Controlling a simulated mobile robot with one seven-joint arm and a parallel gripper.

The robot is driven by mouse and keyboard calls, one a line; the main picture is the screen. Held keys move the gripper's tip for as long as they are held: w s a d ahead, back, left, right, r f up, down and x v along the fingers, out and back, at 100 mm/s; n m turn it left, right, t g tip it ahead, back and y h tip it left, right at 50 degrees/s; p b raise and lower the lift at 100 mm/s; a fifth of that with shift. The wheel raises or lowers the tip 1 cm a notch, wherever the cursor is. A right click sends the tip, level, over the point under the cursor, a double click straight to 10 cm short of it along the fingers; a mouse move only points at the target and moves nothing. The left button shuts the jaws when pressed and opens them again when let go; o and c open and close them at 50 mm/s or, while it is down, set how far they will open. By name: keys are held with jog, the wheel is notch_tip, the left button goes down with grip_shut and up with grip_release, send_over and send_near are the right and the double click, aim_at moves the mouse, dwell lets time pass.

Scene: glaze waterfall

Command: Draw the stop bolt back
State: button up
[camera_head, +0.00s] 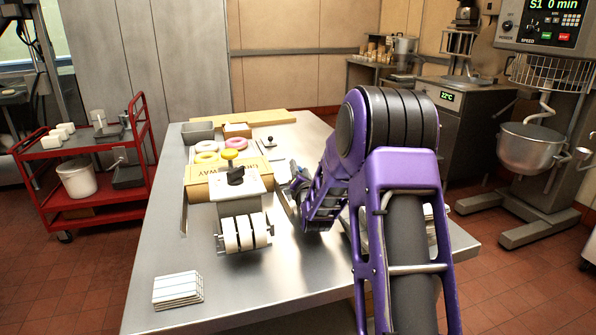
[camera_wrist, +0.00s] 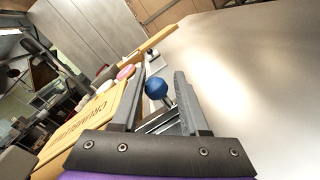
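A blue ball knob (camera_wrist: 156,88) on a short metal stem, which looks like the bolt's handle, shows in the wrist view. It rises from a grey metal fitting (camera_wrist: 162,122) just ahead of my wrist. My gripper (camera_wrist: 160,73) is open, with one finger on each side of the knob. Small gaps show between the knob and both fingers. In the head view my gripper (camera_head: 290,194) is low over the table, right of the machine with white rollers (camera_head: 243,233). My arm hides much of that area there, and I cannot make out the knob clearly.
On the steel table (camera_head: 218,290), a cardboard box (camera_head: 200,190) and doughnuts (camera_head: 206,158) stand left of my gripper. A plate with a black knob (camera_head: 270,141) lies farther back. White cards (camera_head: 178,290) are stacked at the front left.

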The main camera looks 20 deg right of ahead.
jog(key=s+a, duration=0.1)
jog(key=s, duration=0.4)
jog(key=s+a, duration=0.1)
jog(key=s, duration=1.1)
jog(key=shift+s+a, duration=0.1)
jog(key=shift+a, duration=0.3)
